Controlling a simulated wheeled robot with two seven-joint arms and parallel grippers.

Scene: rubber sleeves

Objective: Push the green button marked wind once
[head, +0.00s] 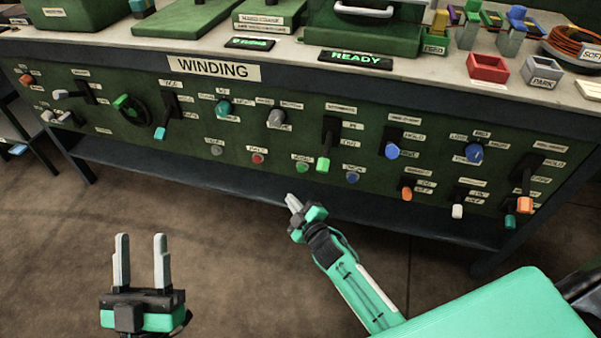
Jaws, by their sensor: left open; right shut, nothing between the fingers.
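A small round green button (302,168) sits in the lower row of the green front panel (190,135), under a small label too blurred to read with certainty. My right gripper (291,201) is shut and empty, its fingertips pointing up toward the panel. In the picture the tips are below the green button and apart from it. My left gripper (140,250) is open and empty at the lower left, over the floor and well away from the panel.
A red button (258,158) and a blue button (352,177) flank the green one. A green-handled lever (323,163) hangs close to its right. A WINDING sign (213,68) and several knobs and levers are above. The floor before the bench is clear.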

